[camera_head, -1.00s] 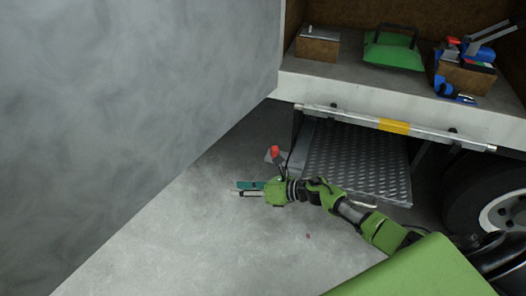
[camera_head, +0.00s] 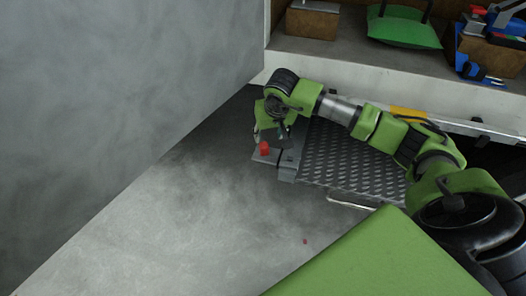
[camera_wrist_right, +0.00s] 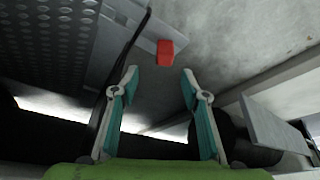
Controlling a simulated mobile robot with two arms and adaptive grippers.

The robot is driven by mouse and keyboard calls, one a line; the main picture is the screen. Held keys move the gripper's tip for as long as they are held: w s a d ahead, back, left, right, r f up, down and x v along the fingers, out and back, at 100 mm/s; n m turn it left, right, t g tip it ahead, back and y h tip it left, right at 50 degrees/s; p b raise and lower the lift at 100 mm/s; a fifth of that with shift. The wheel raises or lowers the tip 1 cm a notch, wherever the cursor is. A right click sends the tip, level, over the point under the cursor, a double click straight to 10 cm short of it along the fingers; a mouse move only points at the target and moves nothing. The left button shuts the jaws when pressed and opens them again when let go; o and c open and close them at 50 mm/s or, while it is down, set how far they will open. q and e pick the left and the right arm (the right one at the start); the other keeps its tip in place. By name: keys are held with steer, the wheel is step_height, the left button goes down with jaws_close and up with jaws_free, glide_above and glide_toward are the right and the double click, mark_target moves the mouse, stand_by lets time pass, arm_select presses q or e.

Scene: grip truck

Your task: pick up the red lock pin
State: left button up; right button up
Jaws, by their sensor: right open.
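The red lock pin (camera_head: 264,147) shows as a small red block at a grey bracket on the left end of the metal step. In the right wrist view the red lock pin (camera_wrist_right: 165,51) lies ahead, just beyond the fingertips and roughly between them. My right gripper (camera_head: 269,134) hangs above the pin, partly hidden by its own wrist. In the wrist view the right gripper (camera_wrist_right: 161,76) has its two teal fingers apart with nothing between them. My left gripper is out of view.
The treadplate step (camera_head: 345,164) lies right of the pin, under the truck bed edge (camera_head: 345,85). A large grey panel (camera_head: 120,110) stands at left. A dark cable (camera_wrist_right: 128,50) runs near the left finger. A tiny red spot (camera_head: 305,241) lies on the clear floor.

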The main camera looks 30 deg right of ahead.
mark_target(264, 145)
steer(key=x, duration=0.3)
steer(key=f, duration=0.1)
steer(key=w+f+b, duration=0.1)
steer(key=f, duration=0.2)
steer(key=shift+w+a+f, duration=0.15)
steer(key=shift+a, duration=0.1)
steer(key=shift+w+d+f, duration=0.15)
steer(key=shift+w+f, duration=0.1)
steer(key=shift+f, duration=0.15)
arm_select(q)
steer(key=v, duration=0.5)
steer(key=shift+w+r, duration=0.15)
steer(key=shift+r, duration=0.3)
arm_select(e)
jaws_close()
